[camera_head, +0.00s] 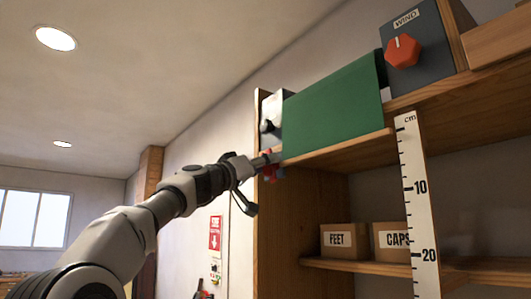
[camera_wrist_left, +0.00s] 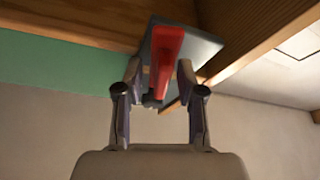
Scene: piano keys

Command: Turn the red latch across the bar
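The red latch (camera_wrist_left: 165,50) hangs from a grey plate (camera_wrist_left: 203,45) in the left wrist view, its long side running toward the camera. A small dark rounded part (camera_wrist_left: 151,101) shows by its near end. My left gripper (camera_wrist_left: 160,72) is open, one finger on each side of the latch, with small gaps visible. In the head view the latch (camera_head: 268,170) is a small red piece below the shelf's left end, partly hidden by my left gripper (camera_head: 268,160). I cannot make out the bar clearly. My right gripper is not in view.
A green panel (camera_head: 335,108) stands on the upper shelf, between a grey box (camera_head: 270,115) and a WIND box (camera_head: 425,50) with a red knob (camera_head: 402,51). A ruler (camera_head: 418,190) hangs at the right. FEET (camera_head: 343,240) and CAPS (camera_head: 390,240) boxes stand below.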

